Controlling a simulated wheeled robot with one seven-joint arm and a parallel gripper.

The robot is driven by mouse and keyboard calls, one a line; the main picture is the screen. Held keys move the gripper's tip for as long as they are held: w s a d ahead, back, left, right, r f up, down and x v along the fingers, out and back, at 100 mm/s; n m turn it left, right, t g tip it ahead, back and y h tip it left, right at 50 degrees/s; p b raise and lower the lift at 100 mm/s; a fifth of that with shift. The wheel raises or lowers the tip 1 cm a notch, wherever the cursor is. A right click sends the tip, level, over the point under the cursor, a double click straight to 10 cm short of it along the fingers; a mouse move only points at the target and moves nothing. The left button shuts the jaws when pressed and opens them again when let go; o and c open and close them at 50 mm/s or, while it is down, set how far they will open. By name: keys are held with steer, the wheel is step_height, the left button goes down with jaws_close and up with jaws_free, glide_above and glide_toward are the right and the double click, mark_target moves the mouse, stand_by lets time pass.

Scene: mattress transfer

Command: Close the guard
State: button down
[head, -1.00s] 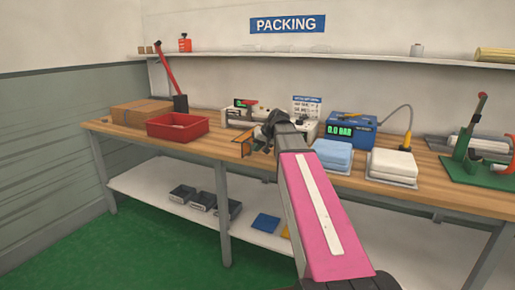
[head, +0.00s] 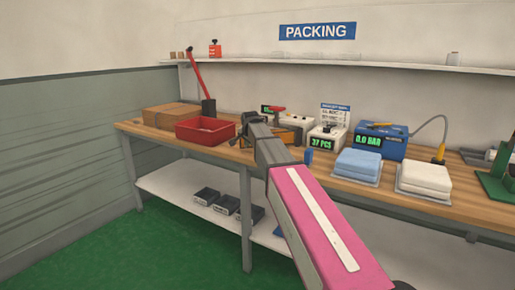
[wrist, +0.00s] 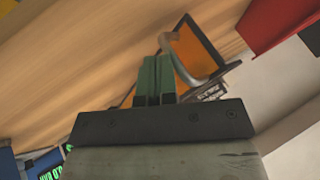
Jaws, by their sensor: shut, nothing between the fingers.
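The guard is an orange panel in a dark frame. In the wrist view the guard (wrist: 195,50) stands over the wooden bench, just beyond and right of the fingertips; I cannot tell whether they touch it. In the head view the orange guard (head: 290,132) shows partly behind my arm, in front of a white machine with a red handle (head: 276,109). My gripper (head: 247,121) is shut and empty above the bench, right of the red bin. Its green fingers (wrist: 154,72) are together in the wrist view. My arm hides part of the guard and machine.
The red bin (head: 207,131) and a cardboard box (head: 170,116) lie left. A white counter (head: 327,137), blue pressure unit (head: 380,141) and folded blue (head: 358,163) and white (head: 424,178) pads stand right. A shelf (head: 390,65) runs along the back wall.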

steer(key=w+m+h, duration=0.1)
steer(key=w, duration=0.3)
steer(key=w+a+m+h, duration=0.1)
steer(key=w+m, duration=0.1)
steer(key=w, duration=0.2)
steer(key=w+a+m+h, duration=0.1)
steer(key=w, duration=0.2)
steer(key=shift+w+m, duration=0.3)
steer(key=shift+w, duration=0.1)
steer(key=w+m, duration=0.1)
steer(key=w, duration=0.1)
steer(key=w+d+m+g+h, duration=0.1)
steer(key=w, duration=0.2)
steer(key=w+d+m, duration=0.1)
steer(key=w, duration=0.2)
steer(key=shift+w+d+h, duration=0.1)
steer(key=shift+w+h, duration=0.1)
steer(key=shift+h, duration=0.2)
steer(key=shift+w+d, duration=0.4)
steer(key=shift+w, duration=0.35)
steer(key=shift+w, duration=0.1)
